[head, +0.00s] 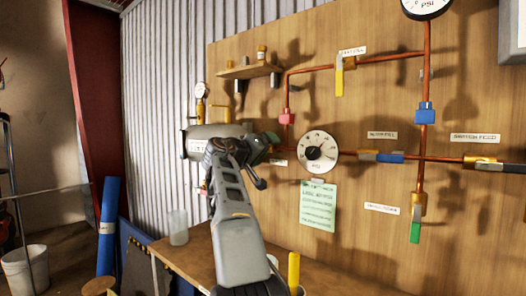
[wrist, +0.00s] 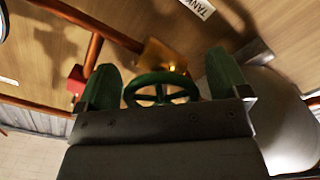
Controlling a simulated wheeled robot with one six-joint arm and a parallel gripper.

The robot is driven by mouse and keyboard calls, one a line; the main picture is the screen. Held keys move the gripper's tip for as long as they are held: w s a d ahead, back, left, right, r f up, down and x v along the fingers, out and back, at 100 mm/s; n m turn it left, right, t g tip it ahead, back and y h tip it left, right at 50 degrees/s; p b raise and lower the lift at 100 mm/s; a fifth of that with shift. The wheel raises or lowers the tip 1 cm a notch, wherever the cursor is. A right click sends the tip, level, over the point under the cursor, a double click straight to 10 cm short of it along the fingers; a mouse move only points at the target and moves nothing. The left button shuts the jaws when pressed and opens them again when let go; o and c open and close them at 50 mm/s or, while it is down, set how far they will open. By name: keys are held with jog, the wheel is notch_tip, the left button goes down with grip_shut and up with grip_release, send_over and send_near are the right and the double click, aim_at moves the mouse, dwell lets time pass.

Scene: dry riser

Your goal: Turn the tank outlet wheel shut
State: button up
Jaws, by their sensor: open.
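The tank outlet wheel (wrist: 162,90) is a small green spoked handwheel in the wrist view, in front of a brass valve body (wrist: 163,58). My gripper (wrist: 163,66) is open, with one green-looking finger on each side of the wheel. Gaps show between wheel and fingers; I cannot tell whether either finger touches it. The wheel's lower part is hidden behind the gripper body. In the head view my gripper (head: 262,150) is at the right end of the grey tank (head: 200,141). I cannot make out the wheel there.
Copper pipes (head: 428,90) with several coloured valve handles run over the wooden panel (head: 350,250). A round gauge (head: 318,152) is just right of my gripper, with a green notice (head: 318,205) below it. A bench (head: 200,255) holding a clear beaker (head: 178,227) stands below.

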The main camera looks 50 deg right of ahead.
jog(key=s+a+b, duration=0.1)
jog(key=a, duration=1.2)
jog(key=shift+a, duration=0.35)
jog(key=shift+s+f, duration=0.1)
